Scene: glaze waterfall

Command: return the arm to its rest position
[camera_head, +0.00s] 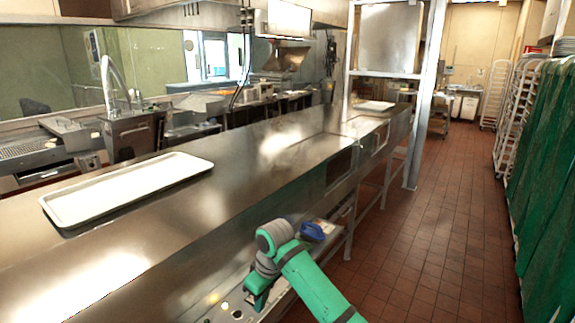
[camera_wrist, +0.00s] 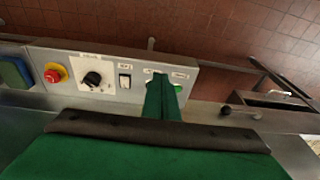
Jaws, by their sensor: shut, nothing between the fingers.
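My green and grey arm (camera_head: 305,277) reaches in from the bottom of the head view and bends at a grey joint beside the front edge of the steel counter (camera_head: 235,185). My gripper (camera_head: 252,303) hangs down from it, low by the counter's front. In the wrist view my gripper (camera_wrist: 160,82) is shut and empty, in front of a control panel (camera_wrist: 110,75). The panel has a red button (camera_wrist: 54,73), a black knob (camera_wrist: 93,78) and a white switch (camera_wrist: 125,80). I cannot tell whether the fingers touch the panel.
A pale tray (camera_head: 130,187) lies on the counter at left. A blue object (camera_head: 312,231) sits just beyond my arm. A steel post (camera_head: 425,95) stands farther along. The tiled floor (camera_head: 430,230) at right is clear, bordered by green-covered racks (camera_head: 548,180).

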